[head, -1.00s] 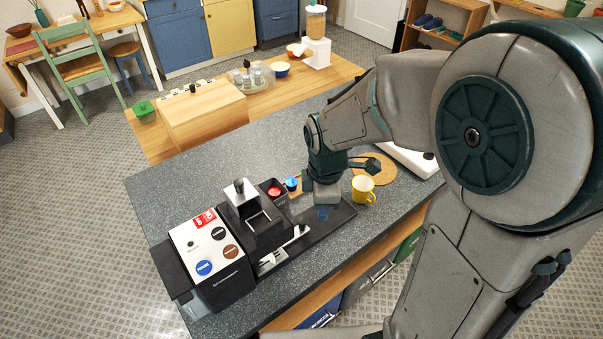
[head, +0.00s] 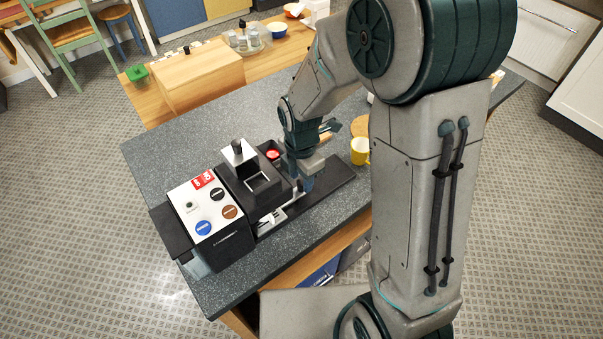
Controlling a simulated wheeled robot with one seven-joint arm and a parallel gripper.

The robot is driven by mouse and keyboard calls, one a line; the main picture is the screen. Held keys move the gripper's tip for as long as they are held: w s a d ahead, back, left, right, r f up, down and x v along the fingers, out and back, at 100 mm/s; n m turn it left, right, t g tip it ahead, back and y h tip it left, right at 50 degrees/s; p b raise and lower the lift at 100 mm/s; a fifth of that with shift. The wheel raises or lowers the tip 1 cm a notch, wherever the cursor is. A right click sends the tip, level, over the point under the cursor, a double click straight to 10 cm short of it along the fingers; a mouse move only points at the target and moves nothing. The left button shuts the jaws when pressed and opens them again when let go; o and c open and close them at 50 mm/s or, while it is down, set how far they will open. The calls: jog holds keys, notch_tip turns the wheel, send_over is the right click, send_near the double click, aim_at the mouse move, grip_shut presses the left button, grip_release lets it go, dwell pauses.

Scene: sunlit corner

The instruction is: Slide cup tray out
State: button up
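The coffee machine (head: 232,240) stands on the grey counter, with round buttons on its white top. A black block with a square opening (head: 257,183) adjoins its right side. Low in front of this block is a silver-white bar-like part (head: 272,219). A long flat black base (head: 332,183) runs from there to the right; I cannot tell which of these parts is the cup tray. My gripper (head: 306,186) points down over the black base, close to the right of the block. Its fingertips are small and dark, so their opening and any contact are unclear.
A yellow cup (head: 360,151) stands right of my gripper, by a round wooden mat (head: 361,126). A red-topped item (head: 273,154) sits behind the block. The grey counter (head: 165,145) is clear at the back left. A wooden box (head: 198,80) stands beyond.

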aim_at(301, 182)
jog(key=shift+f+b, duration=0.85)
jog(key=shift+f, duration=0.7)
jog(key=shift+f, duration=0.15)
jog(key=shift+c, duration=0.4)
jog(key=c, duration=0.5)
jog(key=shift+w+d, duration=1)
jog(key=shift+d, duration=0.45)
jog(key=shift+w+d, duration=1.05)
jog(key=shift+d, duration=0.45)
jog(key=shift+w+d, duration=1)
jog(key=shift+d, duration=0.45)
jog(key=o, duration=0.6)
jog(key=shift+r, duration=0.2)
